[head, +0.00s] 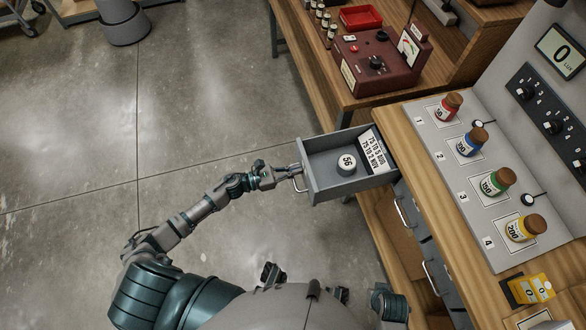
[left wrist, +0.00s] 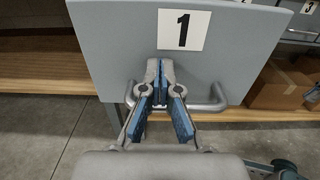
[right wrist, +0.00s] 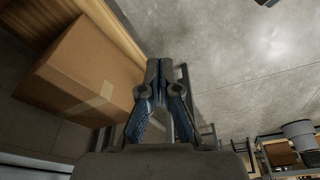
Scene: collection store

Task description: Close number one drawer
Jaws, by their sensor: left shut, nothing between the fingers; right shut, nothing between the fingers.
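The number one drawer (head: 325,190) is pulled open from the wooden bench in the head view. It holds a round white piece marked 56 (head: 347,163) and a printed card (head: 373,150). In the left wrist view the drawer front (left wrist: 120,50) carries a label with a 1 (left wrist: 183,30). A grey bar handle (left wrist: 215,98) runs across below the label. My left gripper (head: 290,172) is shut and empty, its fingertips (left wrist: 162,70) close to the drawer front at the handle; I cannot tell whether they touch. My right gripper (right wrist: 160,70) is shut and empty, away from the drawer.
Closed drawers with handles (head: 403,212) lie below the bench. On the bench, a grey panel (head: 470,180) bears several coloured bottles. A second bench (head: 350,90) with a red meter box (head: 375,65) stands behind. A cardboard box (right wrist: 85,75) is near my right gripper. Open floor (head: 150,130) lies left.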

